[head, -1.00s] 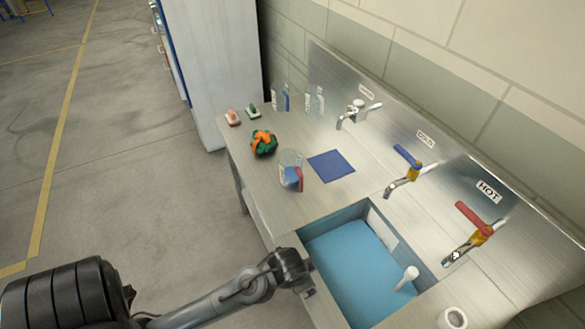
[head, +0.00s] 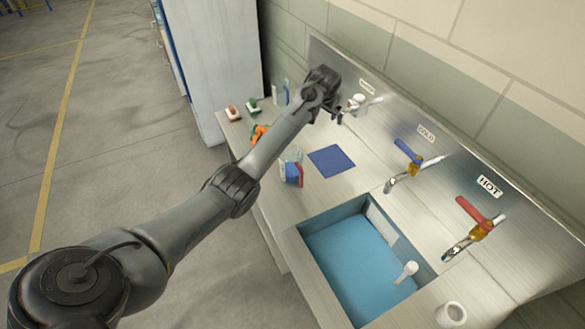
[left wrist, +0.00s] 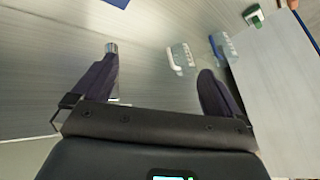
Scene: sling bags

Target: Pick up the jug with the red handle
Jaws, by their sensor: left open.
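The clear jug with the red handle (head: 291,172) stands upright on the steel counter, left of the blue square mat (head: 331,162), with blue showing on it. My left forearm passes just above and left of it in the head view. My left gripper (head: 338,116) is beyond the jug, near the back wall by the farthest tap. In the left wrist view the left gripper (left wrist: 160,78) is open, with nothing between its fingers. The jug does not show in that view. My right gripper is not in view.
A green brush (head: 252,104) and a red brush (head: 232,112) lie at the counter's far end. An orange item (head: 259,131) is partly hidden by my arm. Taps line the wall; a blue sink (head: 355,265) is nearer.

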